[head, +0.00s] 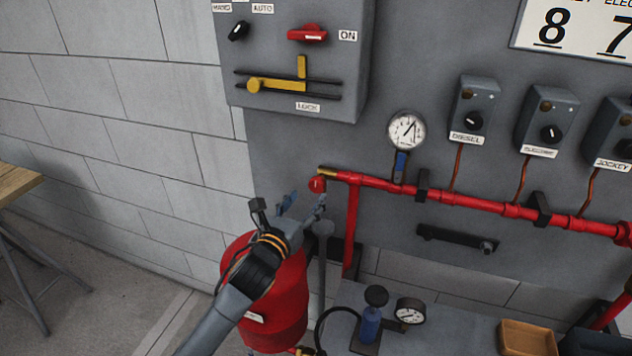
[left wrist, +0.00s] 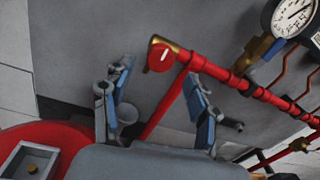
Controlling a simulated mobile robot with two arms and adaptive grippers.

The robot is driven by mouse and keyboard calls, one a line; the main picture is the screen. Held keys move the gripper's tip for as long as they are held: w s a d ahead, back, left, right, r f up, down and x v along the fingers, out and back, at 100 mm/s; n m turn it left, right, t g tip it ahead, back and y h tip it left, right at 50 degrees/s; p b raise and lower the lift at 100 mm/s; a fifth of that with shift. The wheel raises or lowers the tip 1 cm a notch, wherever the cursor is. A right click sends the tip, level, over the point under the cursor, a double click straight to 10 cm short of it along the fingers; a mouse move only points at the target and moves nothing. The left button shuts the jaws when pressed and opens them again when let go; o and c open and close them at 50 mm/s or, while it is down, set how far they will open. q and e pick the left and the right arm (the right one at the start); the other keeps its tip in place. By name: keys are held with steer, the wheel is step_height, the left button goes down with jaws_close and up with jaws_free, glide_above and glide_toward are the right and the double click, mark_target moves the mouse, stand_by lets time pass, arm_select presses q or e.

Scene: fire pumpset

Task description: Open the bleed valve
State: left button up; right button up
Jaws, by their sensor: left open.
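The bleed valve appears to be the round red knob (head: 317,184) with a white line, at the brass left end of the red pipe. In the left wrist view the knob (left wrist: 161,57) faces me, and its white line is slanted. My left gripper (head: 303,205) is open, just below and left of the knob in the head view. In the left wrist view its blue-padded fingers (left wrist: 160,100) are spread wide, with the knob above and beyond the gap between them. I see no contact with the knob. My right gripper is in neither view.
A red tank (head: 275,285) stands below my left arm. The red pipe (head: 460,200) runs right along the grey panel, with a gauge (head: 406,131) above it. A grey control box (head: 290,60) juts out above. A bench (head: 440,335) is below.

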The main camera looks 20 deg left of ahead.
mark_target(315, 187)
arm_select(q)
steer(key=w, duration=0.4)
steer(key=shift+w+d+p, duration=0.3)
steer(key=shift+p, duration=0.1)
steer(key=shift+w, duration=0.75)
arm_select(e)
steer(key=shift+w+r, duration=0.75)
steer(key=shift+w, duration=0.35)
arm_select(q)
steer(key=shift+c, duration=1.4)
steer(key=c, duration=0.9)
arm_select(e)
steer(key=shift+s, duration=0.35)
